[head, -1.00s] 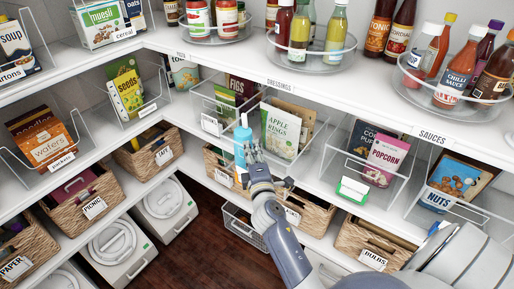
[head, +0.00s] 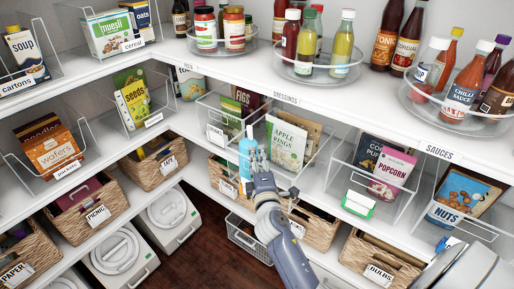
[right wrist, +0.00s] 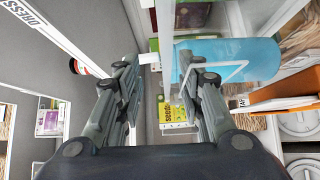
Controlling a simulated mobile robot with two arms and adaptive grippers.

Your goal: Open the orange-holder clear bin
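No orange label holder shows clearly. A clear bin with an apple rings packet (head: 286,144) stands on the middle shelf; my right gripper and arm cover part of its front. My right gripper (head: 255,160) is at that front, close beside a blue bottle (head: 246,148). In the right wrist view its two fingers (right wrist: 158,88) are apart with nothing gripped between them. The blue bottle (right wrist: 235,58) shows large beyond the finger on the right; I cannot tell if they touch. My left gripper is not in view.
A clear figs bin with a white label (head: 215,136) is just left. A popcorn bin with a green holder (head: 358,204) and a nuts bin (head: 457,200) are to the right. Wicker baskets, such as the bulbs basket (head: 360,252), line the shelf below. Bottles on turntables stand above.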

